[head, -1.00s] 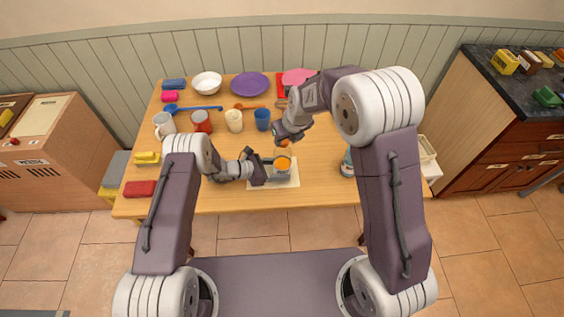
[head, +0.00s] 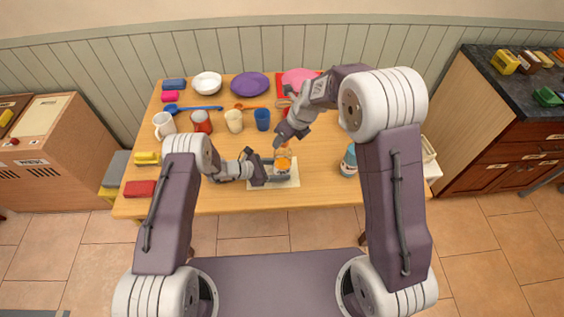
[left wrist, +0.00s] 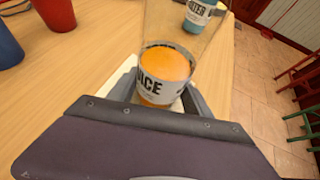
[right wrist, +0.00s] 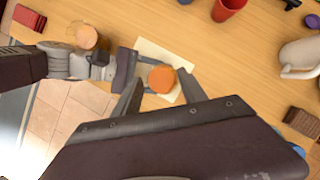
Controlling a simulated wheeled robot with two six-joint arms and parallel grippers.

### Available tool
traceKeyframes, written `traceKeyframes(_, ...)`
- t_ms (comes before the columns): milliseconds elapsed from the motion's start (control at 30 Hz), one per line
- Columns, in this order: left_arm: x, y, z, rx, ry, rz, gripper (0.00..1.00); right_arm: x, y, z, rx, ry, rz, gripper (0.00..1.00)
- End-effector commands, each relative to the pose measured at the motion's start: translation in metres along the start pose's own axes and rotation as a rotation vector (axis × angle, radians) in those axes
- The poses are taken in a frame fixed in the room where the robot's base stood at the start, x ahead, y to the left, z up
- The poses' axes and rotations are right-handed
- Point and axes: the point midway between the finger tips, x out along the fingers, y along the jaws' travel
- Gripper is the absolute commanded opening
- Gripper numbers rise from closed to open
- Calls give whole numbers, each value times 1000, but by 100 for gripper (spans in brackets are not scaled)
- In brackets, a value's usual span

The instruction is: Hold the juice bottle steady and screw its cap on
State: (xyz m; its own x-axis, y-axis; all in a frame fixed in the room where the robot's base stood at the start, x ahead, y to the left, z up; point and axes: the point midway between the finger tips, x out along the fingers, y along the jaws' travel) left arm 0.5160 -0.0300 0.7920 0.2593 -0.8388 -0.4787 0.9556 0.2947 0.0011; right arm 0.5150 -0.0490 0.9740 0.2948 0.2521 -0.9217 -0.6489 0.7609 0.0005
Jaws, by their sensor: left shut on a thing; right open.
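The clear juice bottle (head: 283,168) stands upright on a pale mat (head: 292,182) near the table's front edge. Orange juice fills its lower part, and its label shows in the left wrist view (left wrist: 155,88). My left gripper (head: 279,170) is shut around the bottle's lower body. My right gripper (head: 284,138) is open just above and behind the bottle. In the right wrist view an orange round shape (right wrist: 162,79) shows between its open fingers. I cannot tell whether that is the cap or juice seen from above. The bottle's top is cropped in the left wrist view.
A blue cup (head: 263,119), a cream cup (head: 234,120), a red cup (head: 201,121) and a white mug (head: 164,124) stand behind left. A purple plate (head: 249,84) is farther back. Table between the two bottles is clear.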

Motion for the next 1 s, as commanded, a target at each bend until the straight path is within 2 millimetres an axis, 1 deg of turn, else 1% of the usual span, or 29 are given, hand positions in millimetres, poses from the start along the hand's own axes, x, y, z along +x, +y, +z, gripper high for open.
traceKeyframes(67,0,0,-2,-2,4,0,0,0,-1,0,-48,-1,20,49)
traceKeyframes(233,0,0,-2,-2,5,1,0,0,0,0,-89,1,37,49)
traceKeyframes(467,0,0,-2,-2,5,1,0,1,-1,0,-391,0,165,49)
traceKeyframes(667,0,0,-2,-2,5,1,0,1,-1,0,-488,0,204,49)
traceKeyframes(800,0,0,-2,-2,5,1,0,1,-1,0,-732,0,307,49)
traceKeyframes(833,0,0,-2,-2,5,1,0,1,0,0,-764,0,320,49)
traceKeyframes(900,0,0,-2,-2,5,1,0,1,0,0,-806,1,337,49)
traceKeyframes(1000,0,0,-2,-2,5,1,0,0,0,0,-809,1,339,49)
